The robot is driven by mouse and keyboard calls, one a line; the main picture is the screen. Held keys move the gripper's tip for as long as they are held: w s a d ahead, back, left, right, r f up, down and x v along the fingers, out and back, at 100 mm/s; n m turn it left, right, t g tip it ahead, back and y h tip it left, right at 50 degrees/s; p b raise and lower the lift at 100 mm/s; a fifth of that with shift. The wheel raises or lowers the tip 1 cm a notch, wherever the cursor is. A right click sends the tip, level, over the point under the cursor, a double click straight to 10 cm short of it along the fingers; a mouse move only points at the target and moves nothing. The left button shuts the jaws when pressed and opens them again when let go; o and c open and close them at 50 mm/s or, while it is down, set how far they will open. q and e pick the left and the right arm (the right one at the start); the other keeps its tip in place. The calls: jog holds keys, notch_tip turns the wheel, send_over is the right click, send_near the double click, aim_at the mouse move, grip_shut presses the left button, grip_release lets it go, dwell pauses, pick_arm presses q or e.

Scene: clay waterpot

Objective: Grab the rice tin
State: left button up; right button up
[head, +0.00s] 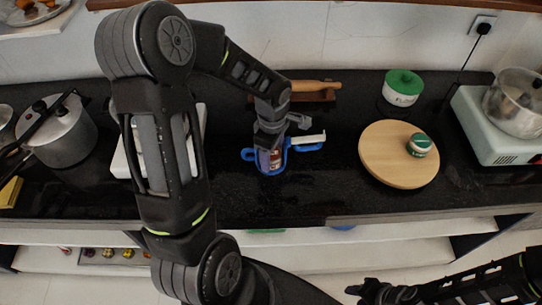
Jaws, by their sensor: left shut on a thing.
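My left gripper (270,150) points down over the middle of the dark counter. It is shut on a small container (271,160) with a reddish and white front, mostly covered by the gripper; I cannot read a label on it. Blue handle-like parts (249,155) show on both sides of this container, and I cannot tell whether they belong to it. A white tin with a green lid (404,91) stands at the back right, marked with what looks like FLOUR. A smaller green-lidded tin (419,147) sits on a round wooden board. My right gripper (385,294) is low at the bottom edge, away from the counter.
The round wooden board (385,165) lies right of my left gripper. A pressure cooker (62,135) stands at the left. A pale stove with a steel pot (515,100) is at the right. A wooden rolling pin (315,86) lies behind. The counter front is mostly clear.

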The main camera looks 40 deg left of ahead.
pick_arm(q)
jog(key=c, duration=0.4)
jog(key=shift+r, duration=0.2)
jog(key=shift+r+p, duration=0.5)
jog(key=shift+r, duration=0.15)
notch_tip(320, 180, up, 8)
jog(key=p, duration=0.5)
jog(key=shift+w+r, duration=0.1)
jog(key=shift+r, duration=0.15)
notch_tip(320, 180, up, 8)
jog(key=shift+f, duration=0.1)
